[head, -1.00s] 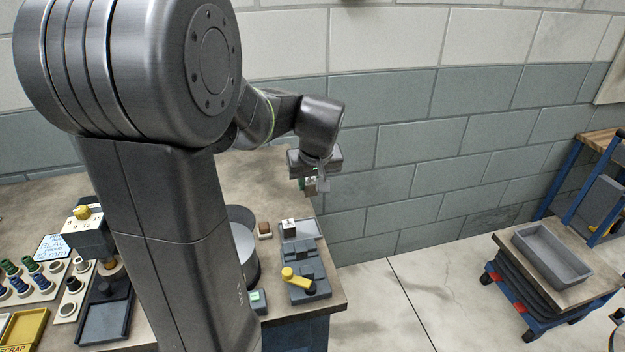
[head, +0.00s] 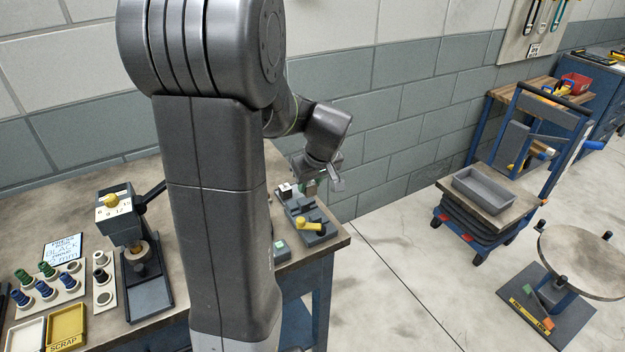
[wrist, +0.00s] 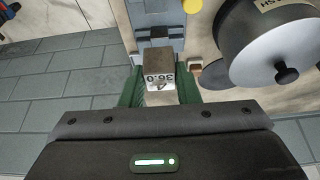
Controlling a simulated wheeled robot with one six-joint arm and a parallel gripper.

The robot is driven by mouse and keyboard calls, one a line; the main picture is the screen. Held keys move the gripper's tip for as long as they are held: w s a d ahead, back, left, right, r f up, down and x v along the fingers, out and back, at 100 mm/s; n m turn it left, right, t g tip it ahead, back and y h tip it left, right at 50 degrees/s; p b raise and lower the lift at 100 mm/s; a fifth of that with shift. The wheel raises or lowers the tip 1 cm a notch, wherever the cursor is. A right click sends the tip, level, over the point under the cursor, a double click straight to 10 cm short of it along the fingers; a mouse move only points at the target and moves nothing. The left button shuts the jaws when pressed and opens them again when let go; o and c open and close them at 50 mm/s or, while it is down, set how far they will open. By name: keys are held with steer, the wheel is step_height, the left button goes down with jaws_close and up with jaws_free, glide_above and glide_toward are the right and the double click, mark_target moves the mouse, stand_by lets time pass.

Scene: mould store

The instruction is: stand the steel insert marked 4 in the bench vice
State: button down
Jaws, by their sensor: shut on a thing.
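My gripper (head: 320,183) is shut on a steel insert (wrist: 160,80), held between its green fingers. The insert's face reads 4 and 36.0, upside down in the wrist view. In the head view the insert is too small to make out clearly. The bench vice appears to be the grey fixture with blocks and a yellow handle (head: 306,212) at the bench's right end. It also shows in the wrist view (wrist: 155,18), beyond the insert. My gripper is above the bench near it, and the insert appears clear of it.
The bench (head: 90,205) also carries a press (head: 140,255), several coloured plugs and a yellow scrap tray (head: 66,326). A grey drum (wrist: 268,45) stands beside the vice. A lift cart with a grey tray (head: 484,190) and a round table (head: 590,260) stand right, across open floor.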

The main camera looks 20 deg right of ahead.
mark_target(312, 192)
steer(key=shift+f+b, duration=1.2)
steer(key=shift+f, duration=0.8)
steer(key=shift+f+b, duration=0.35)
steer(key=shift+b, duration=0.05)
steer(key=shift+f+b, duration=0.25)
steer(key=shift+b, duration=0.5)
steer(key=shift+f+b, duration=1.6)
steer(key=shift+f, duration=0.15)
stand_by(0.4)
steer(key=c, duration=0.6)
jaws_free()
steer(key=shift+r+p, duration=2.45)
steer(key=shift+r, duration=1.35)
